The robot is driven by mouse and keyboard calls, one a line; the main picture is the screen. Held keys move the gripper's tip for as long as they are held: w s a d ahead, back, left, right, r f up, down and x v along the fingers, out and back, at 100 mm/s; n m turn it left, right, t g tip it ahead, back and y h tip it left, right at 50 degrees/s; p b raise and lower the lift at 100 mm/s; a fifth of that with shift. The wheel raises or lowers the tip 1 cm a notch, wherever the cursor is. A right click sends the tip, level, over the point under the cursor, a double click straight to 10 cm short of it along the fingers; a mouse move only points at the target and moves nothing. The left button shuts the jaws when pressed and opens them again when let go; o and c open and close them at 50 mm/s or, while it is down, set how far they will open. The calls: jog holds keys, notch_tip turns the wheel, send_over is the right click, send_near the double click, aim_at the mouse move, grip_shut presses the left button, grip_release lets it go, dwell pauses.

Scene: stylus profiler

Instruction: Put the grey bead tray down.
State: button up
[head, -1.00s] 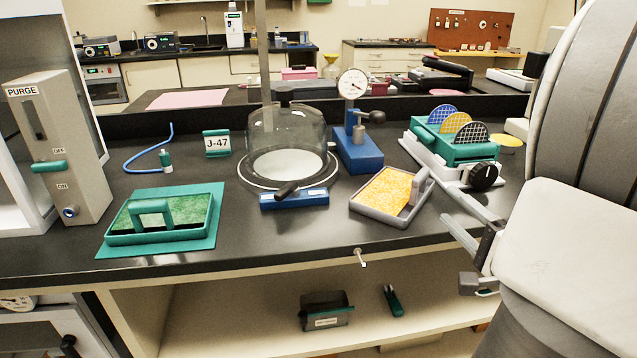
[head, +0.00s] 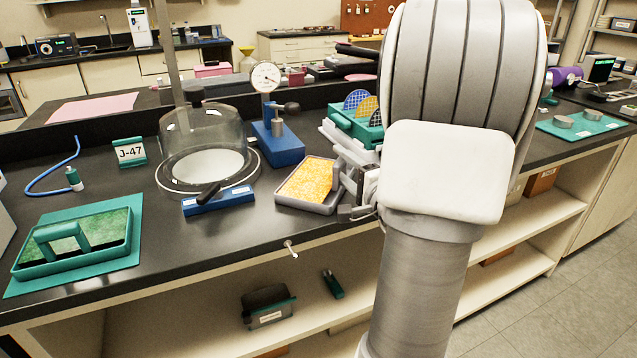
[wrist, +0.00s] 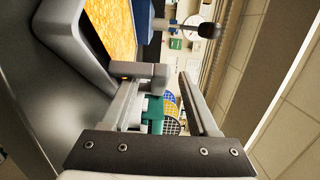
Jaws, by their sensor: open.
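The grey bead tray (head: 303,206), filled with orange-yellow beads, sits flat on the black bench in the head view, right of the glass bell jar. Its grey wall (wrist: 80,55) and beads also show at upper left in the wrist view. My gripper (head: 357,194) is close by the tray's right end, where the tray's handle is partly hidden by my arm. In the wrist view my gripper (wrist: 170,82) has its fingers spread. A grey block lies at the left finger; I cannot tell whether it is the handle or touches the finger.
The bell jar (head: 205,135) and blue gauge stand (head: 277,143) stand behind the tray. A teal holder with round discs (head: 358,121) is close behind my gripper. A green tray (head: 75,240) on a teal mat is at left.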

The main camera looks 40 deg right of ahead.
aim_at(329, 176)
jog(key=w, duration=0.5)
jog(key=shift+d, duration=0.25)
grip_shut()
dwell(1.1)
